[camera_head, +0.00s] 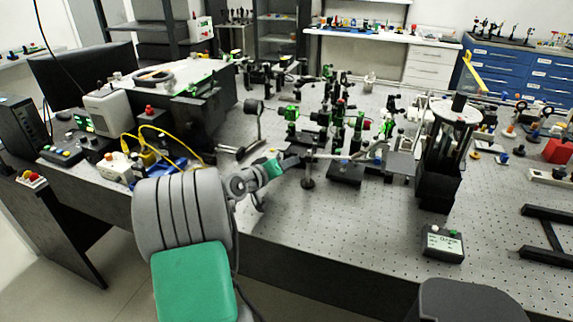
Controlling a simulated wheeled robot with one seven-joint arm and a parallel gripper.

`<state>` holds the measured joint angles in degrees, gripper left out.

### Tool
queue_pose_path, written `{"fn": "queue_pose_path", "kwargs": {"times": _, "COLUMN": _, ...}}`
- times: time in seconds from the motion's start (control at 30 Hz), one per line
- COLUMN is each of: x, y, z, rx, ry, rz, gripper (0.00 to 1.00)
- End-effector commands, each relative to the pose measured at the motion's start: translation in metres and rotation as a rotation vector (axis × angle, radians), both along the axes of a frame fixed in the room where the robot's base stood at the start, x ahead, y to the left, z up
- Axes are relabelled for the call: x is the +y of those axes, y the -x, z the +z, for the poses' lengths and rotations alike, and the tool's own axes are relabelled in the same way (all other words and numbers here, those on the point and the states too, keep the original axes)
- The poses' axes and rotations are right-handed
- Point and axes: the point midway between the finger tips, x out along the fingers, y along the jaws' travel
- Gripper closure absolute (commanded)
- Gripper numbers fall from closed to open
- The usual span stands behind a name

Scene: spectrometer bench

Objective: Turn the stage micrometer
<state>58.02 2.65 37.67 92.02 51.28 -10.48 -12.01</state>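My arm reaches from the lower left over the front edge of the optical bench. My gripper (293,161) is the small dark end beyond the green wrist part, beside a cluster of optics at the bench's middle. It is too small to tell whether its fingers are open or shut, or whether they touch anything. A dark stage-like block (345,172) sits just right of it among posts and mounts. I cannot make out the stage micrometer itself; it is too small or hidden among these parts.
The perforated bench top (330,235) is clear in front of the optics. A black tower (438,180) and a small control box (442,243) stand to the right. Yellow cables (158,143) and boxes crowd the left. A thin post (308,183) stands close to my gripper.

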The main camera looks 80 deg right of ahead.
Motion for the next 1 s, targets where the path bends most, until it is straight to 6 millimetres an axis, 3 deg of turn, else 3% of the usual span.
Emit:
{"fn": "queue_pose_path", "kwargs": {"times": 0.17, "x": 0.0000, "y": 0.0001, "z": -0.0001, "rx": 0.000, "ry": 0.000, "rz": 0.000, "gripper": 0.61}}
{"fn": "queue_pose_path", "kwargs": {"times": 0.63, "x": 0.0001, "y": 0.0003, "z": -0.0001, "rx": -0.001, "ry": 0.000, "rz": -0.001, "gripper": 1.00}}
{"fn": "queue_pose_path", "kwargs": {"times": 1.0, "x": 0.0001, "y": 0.0006, "z": -0.0006, "rx": -0.009, "ry": 0.001, "rz": -0.001, "gripper": 1.00}}
